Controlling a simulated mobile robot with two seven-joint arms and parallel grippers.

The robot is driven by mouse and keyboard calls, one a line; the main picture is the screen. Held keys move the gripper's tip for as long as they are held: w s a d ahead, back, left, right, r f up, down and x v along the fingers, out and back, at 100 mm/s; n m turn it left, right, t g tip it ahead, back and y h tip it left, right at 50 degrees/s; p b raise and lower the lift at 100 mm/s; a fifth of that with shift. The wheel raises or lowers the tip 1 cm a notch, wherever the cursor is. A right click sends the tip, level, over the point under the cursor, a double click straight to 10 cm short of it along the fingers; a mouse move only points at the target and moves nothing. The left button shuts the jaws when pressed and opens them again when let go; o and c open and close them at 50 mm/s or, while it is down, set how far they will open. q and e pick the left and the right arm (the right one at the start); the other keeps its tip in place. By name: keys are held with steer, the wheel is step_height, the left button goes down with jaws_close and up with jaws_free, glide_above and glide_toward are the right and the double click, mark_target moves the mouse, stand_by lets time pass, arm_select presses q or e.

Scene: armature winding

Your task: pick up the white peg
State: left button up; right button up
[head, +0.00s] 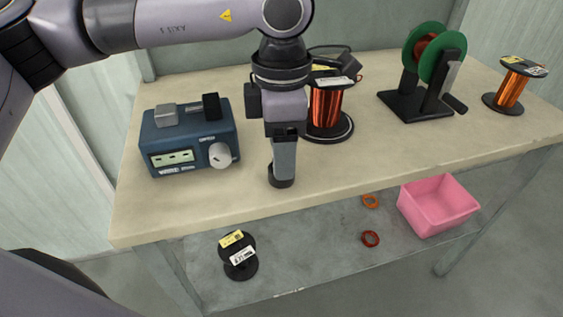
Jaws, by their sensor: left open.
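I cannot make out a separate white peg in the head view; it may be hidden behind or between my fingers. The only white round piece I see is the knob (220,155) on the front of the blue winding device (188,133). My left gripper (282,178) points down at the table's front part, right of the device. It is open, seen edge-on, so one finger hides the other. Its tips are close to the tabletop, by a small dark round shape, and I cannot tell whether they touch anything. My right gripper is out of view.
A copper wire spool (326,108) stands just behind my left gripper. A green-disc winder (426,97) and another copper spool (508,90) stand at right. The tabletop (390,150) is clear at front right. The lower shelf holds a black spool (238,256), orange rings and a pink bin (437,204).

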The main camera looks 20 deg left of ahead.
arm_select(q)
steer(key=shift+f, duration=0.55)
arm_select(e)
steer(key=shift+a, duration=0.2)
arm_select(q)
jaws_close()
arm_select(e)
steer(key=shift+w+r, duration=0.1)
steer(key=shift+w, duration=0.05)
arm_select(q)
steer(key=shift+r, duration=0.65)
step_height(320, 180, up, 19)
steer(key=p, duration=0.3)
steer(key=shift+p, duration=0.3)
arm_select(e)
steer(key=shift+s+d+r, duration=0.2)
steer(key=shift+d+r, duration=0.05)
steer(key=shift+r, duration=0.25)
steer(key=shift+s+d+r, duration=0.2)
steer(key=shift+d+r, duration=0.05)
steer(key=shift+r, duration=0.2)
arm_select(q)
steer(key=shift+f, duration=0.15)
